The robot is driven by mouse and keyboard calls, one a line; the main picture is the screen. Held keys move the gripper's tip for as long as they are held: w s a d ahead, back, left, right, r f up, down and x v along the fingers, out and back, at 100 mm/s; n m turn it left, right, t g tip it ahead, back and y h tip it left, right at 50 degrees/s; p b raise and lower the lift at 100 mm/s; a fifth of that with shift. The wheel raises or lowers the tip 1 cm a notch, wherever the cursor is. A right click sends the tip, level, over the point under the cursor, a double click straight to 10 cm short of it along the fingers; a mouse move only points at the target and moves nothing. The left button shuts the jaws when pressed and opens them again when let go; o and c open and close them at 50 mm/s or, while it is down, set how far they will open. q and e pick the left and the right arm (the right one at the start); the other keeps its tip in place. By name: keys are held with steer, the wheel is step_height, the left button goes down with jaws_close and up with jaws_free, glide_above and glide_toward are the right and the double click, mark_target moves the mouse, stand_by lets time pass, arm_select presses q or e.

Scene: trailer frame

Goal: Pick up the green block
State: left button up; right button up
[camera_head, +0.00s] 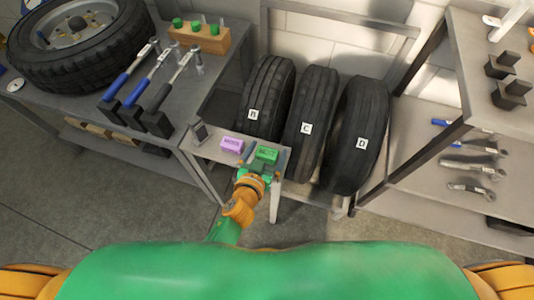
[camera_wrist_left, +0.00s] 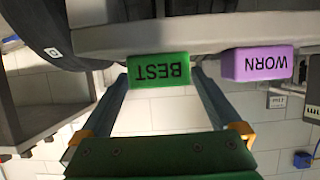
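The green block (camera_head: 267,154) sits near the right end of a small grey ledge (camera_head: 205,138). In the left wrist view, which shows the ledge upside down, the green block (camera_wrist_left: 158,69) bears the word BEST. My left gripper (camera_head: 259,167) is at the block's near side. In the left wrist view the fingers of the left gripper (camera_wrist_left: 161,80) are spread wide, their tips by the two sides of the block. I cannot tell whether they touch it. My right gripper is not in view.
A purple block (camera_head: 231,145), marked WORN in the wrist view (camera_wrist_left: 262,63), sits left of the green one. Tyres marked C (camera_head: 310,105) and D (camera_head: 357,155) stand behind, beside another. A tool bench (camera_head: 190,95) is left, a shelf (camera_head: 470,60) right.

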arm_select(q)
steer(key=c, duration=1.1)
steer(key=shift+r, duration=0.1)
steer(key=shift+c, duration=0.2)
